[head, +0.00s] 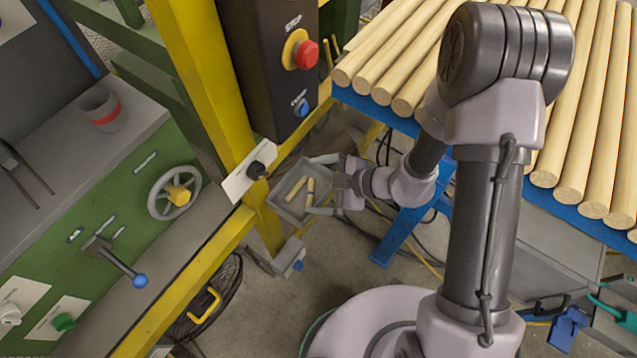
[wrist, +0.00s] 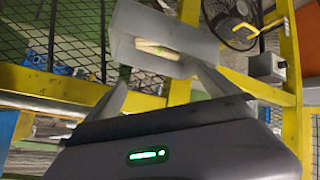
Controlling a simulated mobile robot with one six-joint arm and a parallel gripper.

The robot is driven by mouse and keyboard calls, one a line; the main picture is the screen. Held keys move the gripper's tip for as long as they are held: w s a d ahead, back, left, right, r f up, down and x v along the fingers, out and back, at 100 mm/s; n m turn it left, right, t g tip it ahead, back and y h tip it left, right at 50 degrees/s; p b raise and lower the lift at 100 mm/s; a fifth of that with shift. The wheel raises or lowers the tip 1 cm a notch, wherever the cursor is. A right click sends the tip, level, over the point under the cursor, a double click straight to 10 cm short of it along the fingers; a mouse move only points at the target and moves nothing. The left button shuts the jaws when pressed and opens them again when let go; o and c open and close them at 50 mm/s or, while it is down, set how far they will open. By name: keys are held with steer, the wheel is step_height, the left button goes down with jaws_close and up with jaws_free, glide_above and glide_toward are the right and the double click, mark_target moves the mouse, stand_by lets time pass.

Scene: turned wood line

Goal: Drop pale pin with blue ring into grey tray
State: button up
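The grey tray (head: 273,200) hangs by the yellow post in the head view. It also shows beyond my fingers in the wrist view (wrist: 190,38). I cannot make out a blue ring on any pin. My gripper (head: 312,186) is at the tray's right side, its two fingers spread wide. In the wrist view my gripper (wrist: 162,74) has nothing between its fingers. Whether the fingertips touch the tray is unclear.
A dark control box (head: 270,70) with a red stop button is above the tray. A yellow post (head: 205,85) stands on its left. Long wooden rods (head: 410,55) lie on a blue-edged rack to the right. A floor fan (head: 205,300) stands below.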

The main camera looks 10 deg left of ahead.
stand_by(0.8)
steer(key=p+v, duration=0.8)
steer(key=v, duration=0.9)
steer(key=shift+r, duration=0.15)
steer(key=shift+d, duration=0.15)
steer(key=p+v, duration=0.9)
steer(key=shift+p, duration=0.4)
